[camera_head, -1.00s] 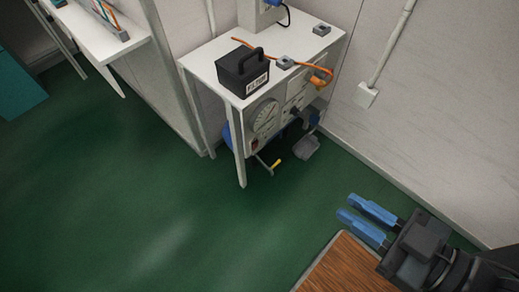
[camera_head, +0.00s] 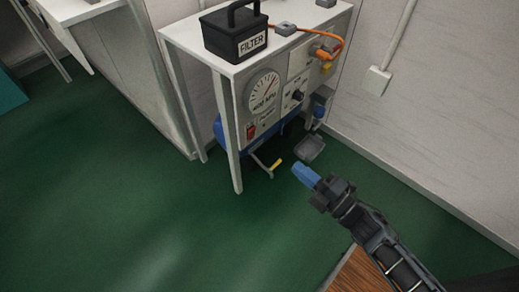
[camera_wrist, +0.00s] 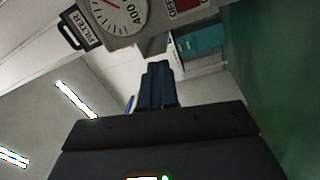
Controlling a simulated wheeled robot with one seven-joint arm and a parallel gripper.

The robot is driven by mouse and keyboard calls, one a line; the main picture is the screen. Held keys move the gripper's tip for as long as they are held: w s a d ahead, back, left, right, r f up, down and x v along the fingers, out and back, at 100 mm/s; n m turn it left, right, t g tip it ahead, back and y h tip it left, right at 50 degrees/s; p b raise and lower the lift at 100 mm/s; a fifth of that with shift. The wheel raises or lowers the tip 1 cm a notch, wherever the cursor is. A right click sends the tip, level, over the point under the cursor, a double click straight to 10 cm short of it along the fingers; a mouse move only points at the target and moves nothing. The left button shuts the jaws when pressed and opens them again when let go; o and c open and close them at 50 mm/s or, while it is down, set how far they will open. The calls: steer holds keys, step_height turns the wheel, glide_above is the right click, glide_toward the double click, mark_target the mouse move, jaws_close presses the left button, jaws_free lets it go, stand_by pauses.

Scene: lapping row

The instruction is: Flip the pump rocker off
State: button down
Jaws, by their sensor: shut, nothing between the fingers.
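The pump rocker (camera_head: 250,131) is a small red switch low on the front panel of the white bench, under the round gauge (camera_head: 262,94). In the wrist view, the red rocker (camera_wrist: 187,5) shows at the top edge beside an OFF label, partly cut off. I cannot tell which way it is tipped. My gripper (camera_head: 299,171), with blue fingers, is shut and empty, in front of the panel and to the right of the rocker in the head view. The fingers also show in the wrist view (camera_wrist: 157,68), pointing toward the panel and touching nothing.
A black FILTER box (camera_head: 235,36) and an orange cable (camera_head: 310,34) sit on the bench top. A yellow-tipped lever (camera_head: 273,167) and a grey pedal (camera_head: 310,148) are below the panel. A wooden surface (camera_head: 352,273) is near my arm. Green floor at left is clear.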

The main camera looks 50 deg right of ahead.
mark_target(252, 132)
steer(key=w+d+f+n+b, duration=0.2)
steer(key=w+d+f, duration=0.1)
steer(key=f, duration=0.3)
steer(key=shift+w+n+b, duration=0.3)
steer(key=shift+w, duration=0.2)
steer(key=shift+r, duration=0.1)
steer(key=w, duration=0.4)
steer(key=w+r+b, duration=0.1)
steer(key=w, duration=0.4)
steer(key=w+b, duration=0.1)
steer(key=w, duration=0.3)
steer(key=shift+w+r, duration=0.15)
steer(key=shift+r, duration=0.1)
steer(key=shift+w+r, duration=0.1)
steer(key=shift+w, duration=0.2)
steer(key=shift+w+r, duration=0.15)
steer(key=shift+w, duration=0.15)
steer(key=shift+s, duration=0.1)
